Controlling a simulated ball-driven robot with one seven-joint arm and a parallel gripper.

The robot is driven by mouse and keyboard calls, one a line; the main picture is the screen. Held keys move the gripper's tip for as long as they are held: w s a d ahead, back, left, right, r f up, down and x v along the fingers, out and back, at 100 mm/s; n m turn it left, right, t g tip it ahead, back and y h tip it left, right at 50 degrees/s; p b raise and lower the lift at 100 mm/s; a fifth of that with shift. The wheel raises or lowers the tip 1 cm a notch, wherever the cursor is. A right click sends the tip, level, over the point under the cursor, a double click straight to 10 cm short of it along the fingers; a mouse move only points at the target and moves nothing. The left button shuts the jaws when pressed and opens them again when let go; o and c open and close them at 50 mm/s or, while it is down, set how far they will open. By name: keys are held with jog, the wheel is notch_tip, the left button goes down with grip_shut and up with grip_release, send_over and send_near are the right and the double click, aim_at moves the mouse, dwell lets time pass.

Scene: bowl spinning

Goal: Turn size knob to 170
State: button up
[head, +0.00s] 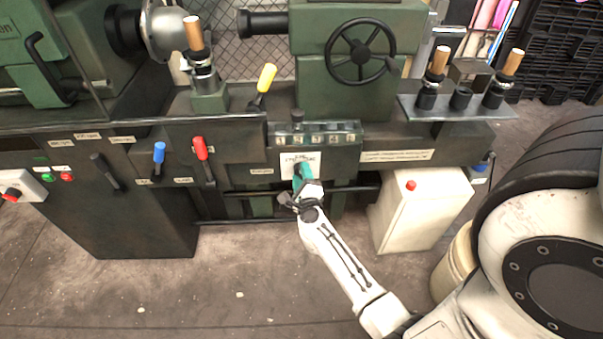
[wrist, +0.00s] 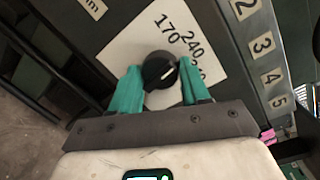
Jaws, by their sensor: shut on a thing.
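The size knob (wrist: 160,70) is round and black, on a white plate (wrist: 128,48) printed with 170, 240 and a further number partly hidden by a finger. In the head view my gripper (head: 302,175) reaches the white plate (head: 287,158) on the machine's front and mostly hides the knob.
A row of numbered tags (wrist: 262,45) runs beside the plate. Left of my gripper are red (head: 201,148), blue (head: 159,152) and black (head: 98,160) levers. A white box with a red button (head: 411,185) stands to the right. The floor in front is clear.

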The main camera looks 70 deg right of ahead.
jog(key=shift+w+r+n+g+p, duration=0.1)
jog(key=shift+n+g+p, duration=0.15)
jog(key=shift+n+p, duration=1.65)
jog(key=shift+r+n+g+p, duration=0.1)
jog(key=shift+n+g+p, duration=0.15)
jog(key=shift+n+p, duration=1.6)
jog(key=shift+f, duration=0.15)
jog(key=o, duration=1)
jog(key=p+v, duration=0.2)
jog(key=v, duration=0.9)
jog(key=shift+p, duration=0.3)
